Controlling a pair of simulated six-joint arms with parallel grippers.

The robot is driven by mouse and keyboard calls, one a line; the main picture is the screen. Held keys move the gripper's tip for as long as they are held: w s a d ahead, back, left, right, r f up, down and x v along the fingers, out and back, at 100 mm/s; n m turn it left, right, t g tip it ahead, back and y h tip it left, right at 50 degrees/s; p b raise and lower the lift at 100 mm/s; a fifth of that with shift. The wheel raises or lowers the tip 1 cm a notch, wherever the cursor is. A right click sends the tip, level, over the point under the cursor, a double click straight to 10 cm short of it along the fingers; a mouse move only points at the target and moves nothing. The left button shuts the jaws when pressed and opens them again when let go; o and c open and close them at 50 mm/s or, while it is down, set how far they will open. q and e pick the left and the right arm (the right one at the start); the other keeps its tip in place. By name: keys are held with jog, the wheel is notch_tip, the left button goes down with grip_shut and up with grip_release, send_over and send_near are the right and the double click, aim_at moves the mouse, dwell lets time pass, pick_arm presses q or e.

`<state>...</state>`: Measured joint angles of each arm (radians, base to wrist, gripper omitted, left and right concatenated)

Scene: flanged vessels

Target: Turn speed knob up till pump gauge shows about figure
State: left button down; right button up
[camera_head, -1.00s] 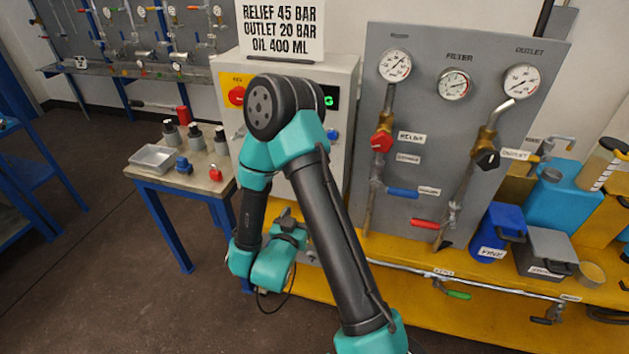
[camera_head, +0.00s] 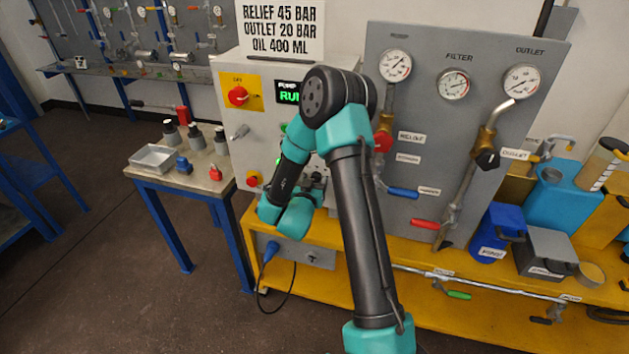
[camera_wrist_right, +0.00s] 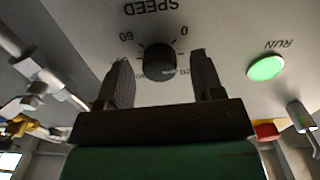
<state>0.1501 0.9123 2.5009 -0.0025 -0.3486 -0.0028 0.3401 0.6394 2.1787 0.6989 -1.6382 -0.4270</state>
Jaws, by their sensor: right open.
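In the right wrist view the black speed knob (camera_wrist_right: 160,62) sits on the grey panel under the word SPEED, which appears upside down. My right gripper (camera_wrist_right: 160,72) is open, with one finger on each side of the knob and gaps visible. I cannot tell how deep the fingers reach around it. In the head view the knob is hidden behind my right arm. Three dial gauges are on the grey board: a left one (camera_head: 395,65) with an unreadable label, a filter one (camera_head: 453,84) and an outlet one (camera_head: 522,82). My left gripper is not in view.
A lit green RUN button (camera_wrist_right: 266,67) is beside the knob. A red switch on a yellow plate (camera_head: 238,93) and a partly covered green display (camera_head: 287,93) are on the cabinet. A sign (camera_head: 281,29) lists relief, outlet and oil figures. A small table (camera_head: 195,177) stands left.

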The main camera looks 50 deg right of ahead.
jog(key=shift+w+d, duration=0.15)
jog(key=shift+d, duration=0.2)
jog(key=shift+c, duration=0.3)
jog(key=c, duration=0.9)
jog(key=shift+o, duration=0.2)
jog(key=shift+m, duration=1.7)
jog(key=o, duration=0.9)
jog(key=shift+a, duration=0.1)
jog(key=v, duration=1.7)
jog(key=shift+a, duration=0.2)
